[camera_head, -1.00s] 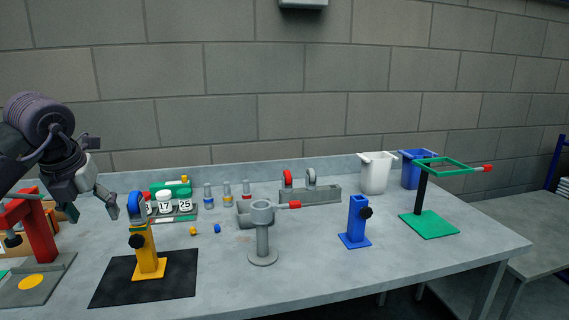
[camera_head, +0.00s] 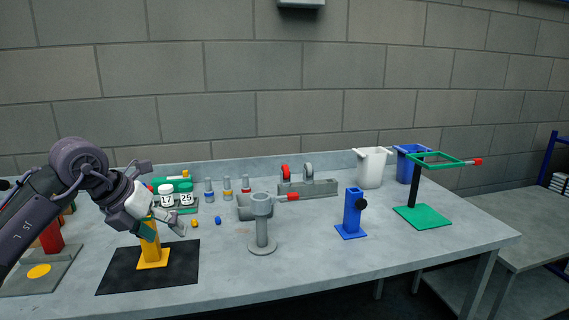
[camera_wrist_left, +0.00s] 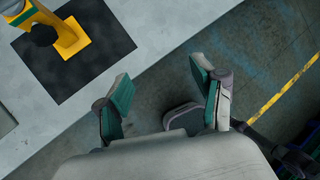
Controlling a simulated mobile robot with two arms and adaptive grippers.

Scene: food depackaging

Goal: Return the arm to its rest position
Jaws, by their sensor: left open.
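My left gripper (camera_head: 164,226) is open and empty. In the head view it hangs in front of the yellow stand (camera_head: 151,247) and hides its upper part. In the left wrist view its two spread green-lined fingers (camera_wrist_left: 160,88) have only the dark floor between them, beyond the table edge. That view shows the yellow stand (camera_wrist_left: 69,38) at the upper left, apart from the fingers. My right gripper is in neither view.
The stand is on a black mat (camera_head: 183,276) on the grey table (camera_head: 315,255). A grey holder (camera_head: 262,230), a blue stand (camera_head: 352,215) and a green frame stand (camera_head: 421,216) are to the right. White (camera_head: 372,168) and blue (camera_head: 405,165) bins stand behind.

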